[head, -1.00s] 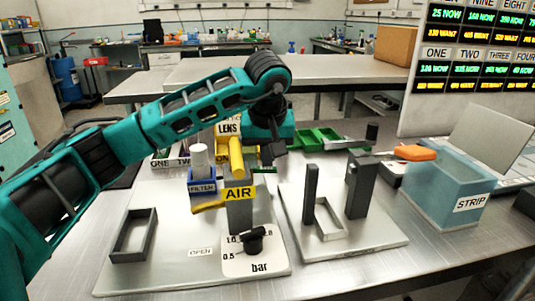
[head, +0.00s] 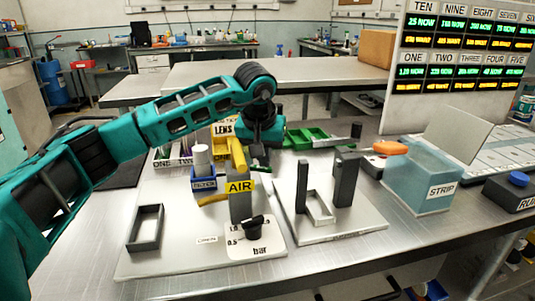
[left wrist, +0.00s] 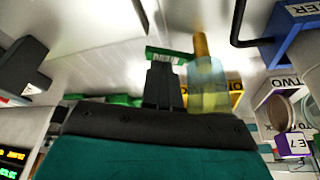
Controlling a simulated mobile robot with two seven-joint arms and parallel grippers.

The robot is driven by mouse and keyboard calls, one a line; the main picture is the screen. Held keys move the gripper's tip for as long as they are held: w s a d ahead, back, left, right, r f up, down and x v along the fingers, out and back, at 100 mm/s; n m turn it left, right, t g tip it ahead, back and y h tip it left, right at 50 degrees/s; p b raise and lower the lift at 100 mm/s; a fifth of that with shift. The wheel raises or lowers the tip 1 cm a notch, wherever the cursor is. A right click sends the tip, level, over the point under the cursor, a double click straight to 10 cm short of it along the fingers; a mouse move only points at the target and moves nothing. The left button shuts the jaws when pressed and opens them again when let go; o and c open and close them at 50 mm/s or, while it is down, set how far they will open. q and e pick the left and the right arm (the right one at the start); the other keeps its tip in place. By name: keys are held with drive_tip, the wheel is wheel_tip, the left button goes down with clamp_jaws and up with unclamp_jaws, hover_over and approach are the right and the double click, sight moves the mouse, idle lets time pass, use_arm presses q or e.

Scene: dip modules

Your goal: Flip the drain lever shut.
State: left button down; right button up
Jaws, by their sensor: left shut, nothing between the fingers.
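In the left wrist view a small green bar with white lettering (left wrist: 166,55), seemingly the drain lever, lies across the tip of my left gripper (left wrist: 163,72). I cannot tell whether they touch, or how the lever is set. A clear bowl (left wrist: 207,88) with a yellow stem is just right of the fingers. In the head view my left gripper (head: 259,157) is shut and empty, behind and right of the AIR post (head: 240,207). My right gripper is out of view.
A yellow lever (head: 213,200) sticks out left of the AIR post. A black knob (head: 252,228) is on the bar dial in front. A blue FILTER holder (head: 203,183) stands left, a grey frame stand (head: 320,207) right. The strip bin (head: 420,182) is farther right.

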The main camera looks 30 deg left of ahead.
use_arm(q)
drive_tip(key=shift+s+d+r, duration=0.1)
drive_tip(key=shift+s, duration=0.05)
drive_tip(key=shift+s+d+p, duration=0.15)
drive_tip(key=shift+s+p, duration=0.05)
drive_tip(key=shift+p, duration=0.3)
drive_tip(key=shift+s+d, duration=0.2)
drive_tip(key=shift+s, duration=0.1)
drive_tip(key=shift+s+p, duration=0.1)
drive_tip(key=shift+p, duration=0.2)
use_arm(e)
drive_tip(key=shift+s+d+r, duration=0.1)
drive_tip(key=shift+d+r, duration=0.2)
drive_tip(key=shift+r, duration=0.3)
use_arm(q)
drive_tip(key=shift+s+f, duration=0.15)
drive_tip(key=shift+f, duration=0.05)
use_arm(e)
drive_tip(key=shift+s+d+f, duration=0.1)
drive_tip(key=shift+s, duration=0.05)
use_arm(q)
drive_tip(key=shift+w+a, duration=0.45)
drive_tip(key=shift+a, duration=0.2)
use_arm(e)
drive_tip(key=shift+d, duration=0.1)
